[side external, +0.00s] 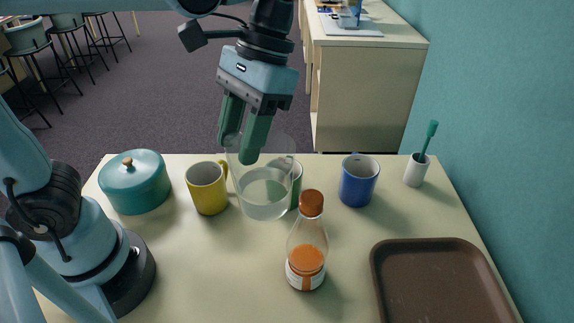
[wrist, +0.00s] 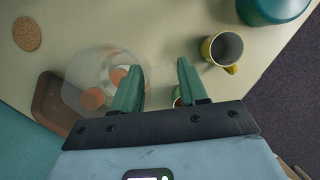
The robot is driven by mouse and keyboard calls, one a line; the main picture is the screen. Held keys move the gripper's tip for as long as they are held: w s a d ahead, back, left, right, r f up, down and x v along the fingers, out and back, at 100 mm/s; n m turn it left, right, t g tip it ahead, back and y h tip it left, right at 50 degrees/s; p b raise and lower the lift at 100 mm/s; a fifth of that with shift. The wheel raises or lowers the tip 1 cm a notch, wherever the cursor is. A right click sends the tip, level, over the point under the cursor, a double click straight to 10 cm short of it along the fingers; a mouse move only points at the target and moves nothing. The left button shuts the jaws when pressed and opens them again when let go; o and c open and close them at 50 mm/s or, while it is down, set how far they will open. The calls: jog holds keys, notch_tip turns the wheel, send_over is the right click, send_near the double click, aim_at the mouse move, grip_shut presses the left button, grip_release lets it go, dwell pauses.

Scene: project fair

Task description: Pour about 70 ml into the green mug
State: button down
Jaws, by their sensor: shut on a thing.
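My gripper (side external: 240,150) is shut on a clear jug (side external: 242,172) and holds it over the table, roughly upright. Clear liquid (side external: 265,194) fills its lower part. In the wrist view the jug (wrist: 84,73) is on the left of my gripper (wrist: 159,66); its gripped part is hard to make out. The green mug (side external: 297,181) is mostly hidden behind the jug in the side view. In the wrist view only a small part of the mug (wrist: 178,101) shows between the fingers. No stream of liquid is visible, and the mug's contents cannot be seen.
A yellow mug (side external: 207,190) and teal pot (side external: 135,184) stand to the left. A blue mug (side external: 358,184) and white holder with a brush (side external: 415,171) stand right. An orange-capped bottle (side external: 306,265) and brown tray (side external: 383,283) are nearer. A cork coaster (wrist: 27,33) lies apart.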

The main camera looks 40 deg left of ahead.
jog(key=w+a+f+m+t+y, duration=0.1)
jog(key=w+a+f+m, duration=0.2)
jog(key=w+a, duration=0.35)
jog(key=w+a+f+m+y, duration=0.1)
jog(key=w+a+f+m, duration=0.15)
jog(key=w, duration=0.65)
jog(key=w+a+f+m+t+y, duration=0.1)
jog(key=w+a+f+m, duration=0.2)
jog(key=w+a, duration=0.35)
jog(key=w+d+f+m+t, duration=0.1)
jog(key=w+d+f+m, duration=0.2)
jog(key=w+f, duration=0.2)
jog(key=shift+w+d+f+m+y, duration=0.3)
jog(key=shift+w+m+y, duration=0.1)
jog(key=shift+w, duration=0.5)
jog(key=shift+s+d+r, duration=0.1)
jog(key=shift+s+r, duration=0.05)
jog(key=shift+r, duration=0.05)
jog(key=s+d+r+n+t+y, duration=0.2)
jog(key=s+d+r+t+y, duration=0.2)
jog(key=s+r+t, duration=0.4)
jog(key=shift+s+d+r+y, duration=0.15)
jog(key=shift+s+r+y, duration=0.1)
jog(key=shift+y, duration=0.15)
jog(key=shift+s+d+r+n+t, duration=0.2)
jog(key=shift+r+n+t, duration=0.1)
jog(key=shift+t, duration=0.1)
jog(key=shift+s+d+f+t+y+p, duration=0.3)
jog(key=shift+s+t+y+p, duration=0.15)
jog(key=shift+s+t+y, duration=0.2)
